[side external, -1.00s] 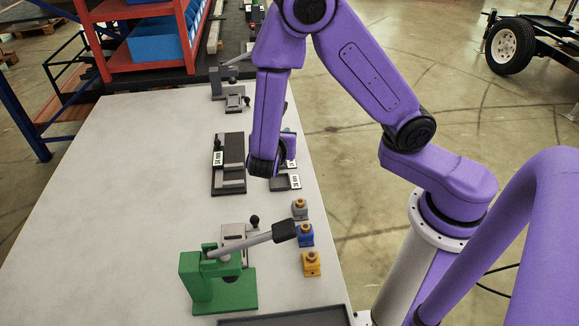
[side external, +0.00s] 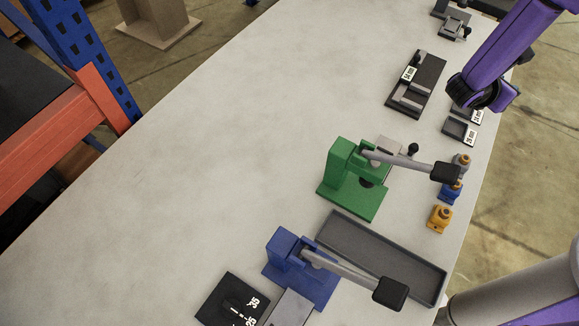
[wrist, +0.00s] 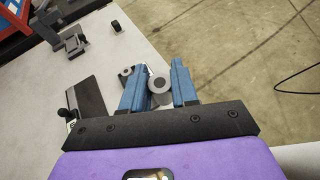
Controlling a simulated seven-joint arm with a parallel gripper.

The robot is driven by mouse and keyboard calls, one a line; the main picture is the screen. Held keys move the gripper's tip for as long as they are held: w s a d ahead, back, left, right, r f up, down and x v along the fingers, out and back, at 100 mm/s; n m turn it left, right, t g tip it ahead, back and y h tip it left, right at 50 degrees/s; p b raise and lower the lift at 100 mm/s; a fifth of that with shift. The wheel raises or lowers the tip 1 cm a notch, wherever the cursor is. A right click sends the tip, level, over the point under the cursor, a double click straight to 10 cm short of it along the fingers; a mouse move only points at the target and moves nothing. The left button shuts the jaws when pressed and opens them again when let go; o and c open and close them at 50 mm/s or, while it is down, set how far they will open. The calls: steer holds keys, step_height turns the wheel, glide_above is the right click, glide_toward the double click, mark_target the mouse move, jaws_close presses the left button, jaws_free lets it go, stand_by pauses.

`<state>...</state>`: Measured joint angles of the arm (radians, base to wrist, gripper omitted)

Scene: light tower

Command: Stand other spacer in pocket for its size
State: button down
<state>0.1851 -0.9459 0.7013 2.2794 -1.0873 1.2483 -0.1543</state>
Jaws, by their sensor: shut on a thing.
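A grey ring-shaped spacer (wrist: 160,94) with a dark bore is between the two blue fingers of my gripper (wrist: 160,86) in the wrist view. My gripper is shut on it. Another grey round piece (wrist: 125,72) with a hole shows just left of the left finger, partly hidden by it. In the side view, the near shallow pocket tray (side external: 458,130) with a white size label looks empty. A second labelled tray (side external: 474,114) lies just beyond it, partly covered by my arm's end. My fingers and the held spacer are hidden there.
A dark fixture (side external: 416,84) with a label lies left of the pockets. A green lever press (side external: 350,180), a blue lever press (side external: 300,268) and a long grey tray (side external: 380,256) stand nearer. The table's left is clear.

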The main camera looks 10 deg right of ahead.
steer(key=s+a+f+m+g+y, duration=0.2)
steer(key=s+a+m+g+y, duration=0.2)
steer(key=a+m+g, duration=0.4)
steer(key=s+a+f+m+g+y, duration=0.2)
steer(key=s+a+m+g+y, duration=0.3)
steer(key=m+g, duration=0.4)
steer(key=w+a+r+m+t+y, duration=0.2)
steer(key=w+a+m+t+y, duration=0.15)
steer(key=a+m+y, duration=0.6)
steer(key=w+a+r+m+t+y, duration=0.25)
steer(key=w+a+m+y, duration=0.35)
steer(key=a, duration=0.7)
steer(key=m+t, duration=0.2)
steer(key=m, duration=0.1)
glide_above(209, 248)
steer(key=shift+y, duration=0.25)
step_height(209, 248, down, 9)
steer(key=shift+f, duration=0.1)
steer(key=shift+w+f, duration=0.1)
steer(key=shift+f, duration=2.2)
steer(key=shift+f, duration=0.15)
